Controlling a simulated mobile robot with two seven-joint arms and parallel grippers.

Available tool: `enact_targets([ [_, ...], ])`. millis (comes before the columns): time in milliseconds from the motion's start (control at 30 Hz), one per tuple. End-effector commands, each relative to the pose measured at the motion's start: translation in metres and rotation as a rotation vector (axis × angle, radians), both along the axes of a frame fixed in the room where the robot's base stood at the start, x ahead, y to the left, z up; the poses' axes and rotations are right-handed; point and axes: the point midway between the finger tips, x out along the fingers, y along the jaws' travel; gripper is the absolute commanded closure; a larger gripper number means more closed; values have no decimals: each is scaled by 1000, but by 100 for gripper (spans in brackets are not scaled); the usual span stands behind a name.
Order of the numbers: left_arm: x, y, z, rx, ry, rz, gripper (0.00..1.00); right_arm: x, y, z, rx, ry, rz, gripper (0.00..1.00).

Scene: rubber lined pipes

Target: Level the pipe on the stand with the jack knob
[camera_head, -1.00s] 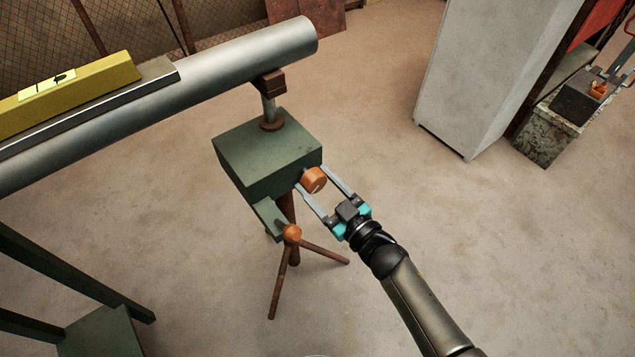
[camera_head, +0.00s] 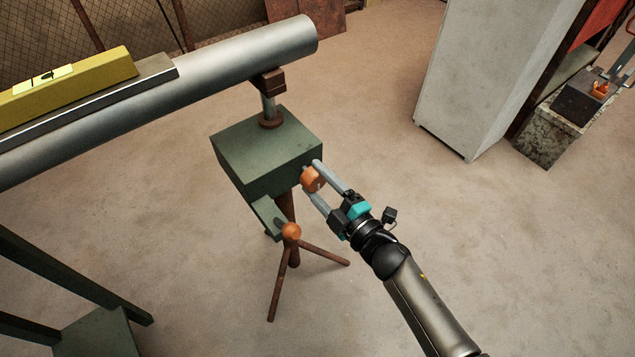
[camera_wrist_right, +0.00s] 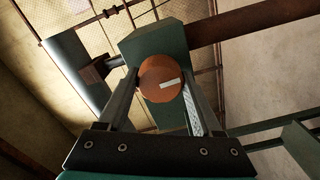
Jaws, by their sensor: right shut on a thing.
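The grey metal pipe (camera_head: 230,62) runs from the left to an open end, resting on a small brown head (camera_head: 268,80) above the green jack box (camera_head: 265,150) of the stand. A yellow level (camera_head: 75,85) with a pale marked window (camera_head: 42,80) lies along the pipe; its reading is too small to tell. The orange jack knob (camera_head: 311,179) is on the box's right side. My right gripper (camera_head: 312,180) is shut on the knob. In the right wrist view the round knob (camera_wrist_right: 161,79), with a white mark, sits between my fingers. My left gripper is out of view.
Brown tripod legs (camera_head: 280,275) with an orange ball (camera_head: 291,231) stand below the box. A green frame (camera_head: 100,330) is at lower left. A pale cabinet (camera_head: 485,75) and a bench item (camera_head: 585,105) stand at right. The floor between is clear.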

Motion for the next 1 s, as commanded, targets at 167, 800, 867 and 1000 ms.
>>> enact_targets([
  [167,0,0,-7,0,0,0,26,-1,-1,-3,-136,-94,-1,89],
  [800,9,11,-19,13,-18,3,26,0,-1,-2,-442,-317,-1,89],
  [867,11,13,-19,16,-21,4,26,0,-1,-2,-451,-324,-1,89],
  [1000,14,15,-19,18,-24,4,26,0,-1,-2,-464,-332,0,89],
])
